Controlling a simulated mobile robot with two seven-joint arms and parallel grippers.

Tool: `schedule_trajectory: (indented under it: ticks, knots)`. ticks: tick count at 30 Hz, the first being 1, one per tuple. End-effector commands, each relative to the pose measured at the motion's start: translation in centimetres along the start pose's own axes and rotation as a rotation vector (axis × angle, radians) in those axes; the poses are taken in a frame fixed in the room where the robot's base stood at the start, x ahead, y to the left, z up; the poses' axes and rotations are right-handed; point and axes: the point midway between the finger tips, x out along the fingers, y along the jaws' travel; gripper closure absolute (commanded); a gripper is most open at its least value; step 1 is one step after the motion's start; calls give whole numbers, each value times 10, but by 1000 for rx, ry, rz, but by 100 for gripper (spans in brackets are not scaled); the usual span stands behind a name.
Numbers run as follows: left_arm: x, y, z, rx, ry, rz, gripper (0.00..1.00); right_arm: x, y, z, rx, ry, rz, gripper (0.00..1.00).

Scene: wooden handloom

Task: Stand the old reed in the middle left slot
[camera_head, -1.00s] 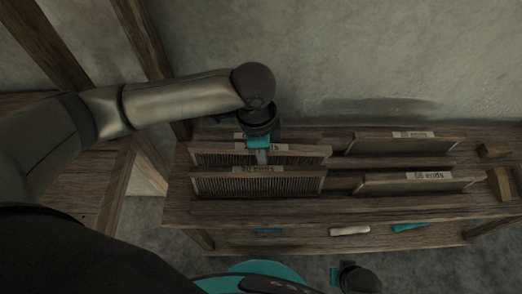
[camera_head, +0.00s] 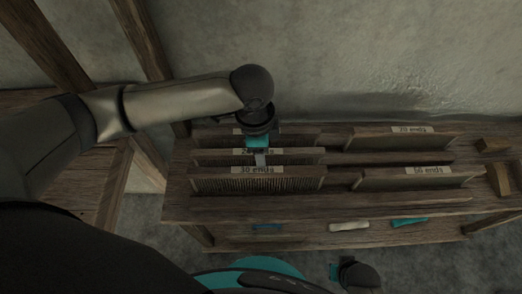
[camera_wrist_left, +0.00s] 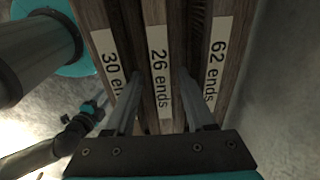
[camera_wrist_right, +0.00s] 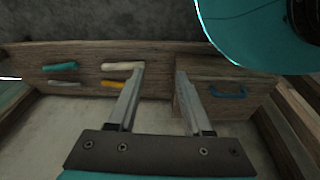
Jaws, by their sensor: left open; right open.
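The reed labelled "26 ends" (camera_head: 300,156) stands upright in the middle left row of the wooden rack (camera_head: 345,212). It stands between the "30 ends" reed (camera_head: 225,184) in front and the "62 ends" reed (camera_wrist_left: 222,45) behind. Its label shows clearly in the left wrist view (camera_wrist_left: 160,70). My left gripper (camera_wrist_left: 160,90) is open, with one finger on each side of the "26 ends" reed; whether they touch it I cannot tell. The slot under the reed is hidden. My right gripper (camera_wrist_right: 160,72) is open and empty in front of the rack's lower part.
On the rack's right stand a "70 ends" reed (camera_head: 400,143) and a front reed (camera_head: 420,181), the middle right row between them being bare. Wooden blocks (camera_head: 493,146) lie at the far right. Coloured handled tools (camera_head: 408,222) and a small drawer (camera_wrist_right: 225,100) are lower down.

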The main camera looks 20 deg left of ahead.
Motion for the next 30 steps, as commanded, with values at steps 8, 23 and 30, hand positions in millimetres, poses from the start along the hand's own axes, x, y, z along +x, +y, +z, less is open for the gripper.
schedule_trajectory:
  ticks: [8,23,30]
  knots:
    - [4,3,2,0,-7,8,43,9,2,7,-2,-4,4,50]
    - [-28,2,1,0,-4,4,43,36,20,49,-9,-12,25,50]
    - [-52,1,1,0,-2,1,43,40,30,72,-12,-15,37,50]
